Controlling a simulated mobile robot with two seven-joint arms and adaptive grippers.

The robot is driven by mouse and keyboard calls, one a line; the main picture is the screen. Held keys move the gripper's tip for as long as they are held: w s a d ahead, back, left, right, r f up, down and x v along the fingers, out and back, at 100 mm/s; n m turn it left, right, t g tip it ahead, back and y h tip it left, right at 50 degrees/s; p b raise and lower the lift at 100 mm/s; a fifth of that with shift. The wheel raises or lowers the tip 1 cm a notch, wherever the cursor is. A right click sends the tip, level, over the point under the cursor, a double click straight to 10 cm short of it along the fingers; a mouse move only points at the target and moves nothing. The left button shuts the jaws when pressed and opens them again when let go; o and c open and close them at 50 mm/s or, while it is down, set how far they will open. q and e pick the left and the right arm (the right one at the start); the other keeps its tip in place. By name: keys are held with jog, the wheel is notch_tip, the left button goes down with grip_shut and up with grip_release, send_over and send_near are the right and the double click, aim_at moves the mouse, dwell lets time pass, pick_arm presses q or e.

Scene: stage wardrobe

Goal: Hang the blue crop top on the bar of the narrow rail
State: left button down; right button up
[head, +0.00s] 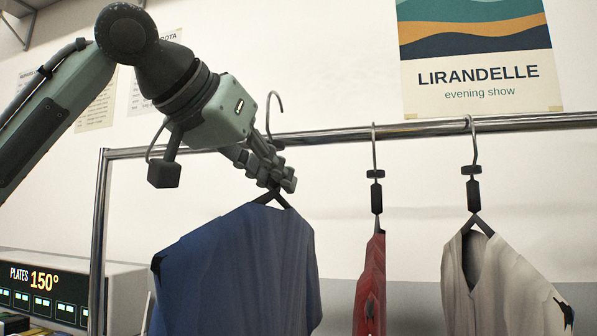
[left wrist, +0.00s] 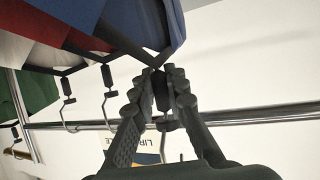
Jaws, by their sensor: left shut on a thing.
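The blue crop top (head: 240,265) hangs from a dark hanger, upright and clear of the other garments in the head view. My left gripper (head: 280,178) is shut on the hanger's dark neck, just above the crop top; the left wrist view shows the grip (left wrist: 168,75) close up. The hanger's metal hook (head: 271,110) reaches above the rail's metal bar (head: 340,135), its curved top higher than the bar in the picture. I cannot tell whether the hook is in front of, over or behind the bar. My right gripper is not in view.
A red garment (head: 371,285) and a cream garment (head: 510,285) hang on the bar to the right. A rail post (head: 99,230) stands at the left, beside a lit device (head: 45,290). The bar between the held hook and the red garment's hook is bare.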

pick_arm(q)
jog(key=shift+w+d, duration=0.2)
jog(key=shift+w, duration=0.4)
jog(key=shift+w+d, duration=0.15)
jog(key=shift+w, duration=0.4)
jog(key=shift+w+d, duration=0.2)
jog(key=shift+w, duration=0.4)
jog(key=shift+w+d+p, duration=0.2)
jog(key=shift+w+p, duration=0.15)
jog(key=shift+w, duration=0.25)
jog(key=shift+w+d, duration=0.25)
jog(key=shift+w, duration=0.55)
jog(key=shift+w+f, duration=0.1)
jog(key=shift+f, duration=0.2)
jog(key=shift+f+b, duration=0.35)
jog(key=shift+f, duration=0.5)
jog(key=shift+f+b, duration=0.15)
jog(key=shift+b, duration=0.2)
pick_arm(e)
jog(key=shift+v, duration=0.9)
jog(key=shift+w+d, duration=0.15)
